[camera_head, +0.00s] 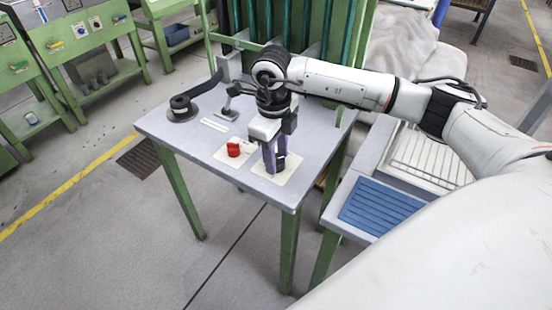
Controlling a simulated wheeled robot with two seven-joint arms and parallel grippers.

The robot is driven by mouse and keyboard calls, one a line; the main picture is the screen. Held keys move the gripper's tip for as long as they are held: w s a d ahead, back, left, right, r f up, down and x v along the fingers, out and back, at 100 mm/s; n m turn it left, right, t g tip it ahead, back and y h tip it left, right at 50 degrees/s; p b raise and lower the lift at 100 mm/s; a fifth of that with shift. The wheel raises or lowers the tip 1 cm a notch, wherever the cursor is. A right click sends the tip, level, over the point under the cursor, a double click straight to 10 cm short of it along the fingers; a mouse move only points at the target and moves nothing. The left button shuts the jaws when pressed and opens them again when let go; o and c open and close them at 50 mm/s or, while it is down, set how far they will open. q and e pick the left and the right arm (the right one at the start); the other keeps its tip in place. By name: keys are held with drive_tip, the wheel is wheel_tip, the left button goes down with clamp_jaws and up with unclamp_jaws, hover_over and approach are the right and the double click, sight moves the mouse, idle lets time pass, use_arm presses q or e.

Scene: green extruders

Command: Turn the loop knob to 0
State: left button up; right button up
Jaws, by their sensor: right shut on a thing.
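My right gripper (275,157) points down over a cream plate (290,172) near the front right corner of the grey-topped table (205,155). It is shut on the loop knob at that plate. Purple upright parts show at the fingertips, and I cannot make out which of them belong to the knob. The knob's angle and any scale marks are hidden or too small to read. A red knob (233,149) sits on another cream plate just left of the gripper, apart from it. My left gripper is out of view.
A black round device (181,107) and a small dark lever (229,104) stand at the table's back left. Green uprights (312,30) rise behind the table. A blue ribbed mat (382,206) lies on a unit to the right. Floor is clear at front left.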

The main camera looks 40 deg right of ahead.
sight(278, 163)
drive_tip(key=n+b, duration=0.1)
drive_tip(key=n, duration=0.1)
drive_tip(key=shift+f+n, duration=0.1)
drive_tip(key=shift+n, duration=0.2)
drive_tip(key=shift+d+n+b, duration=0.1)
drive_tip(key=shift+n+b, duration=0.35)
drive_tip(key=shift+n, duration=1.25)
drive_tip(key=shift+b, duration=0.3)
drive_tip(key=o, duration=1)
drive_tip(key=shift+o, duration=0.2)
wheel_tip(278, 163, up, 11)
drive_tip(key=shift+s+a+f, duration=0.2)
drive_tip(key=shift+s, duration=0.1)
drive_tip(key=shift+f, duration=0.1)
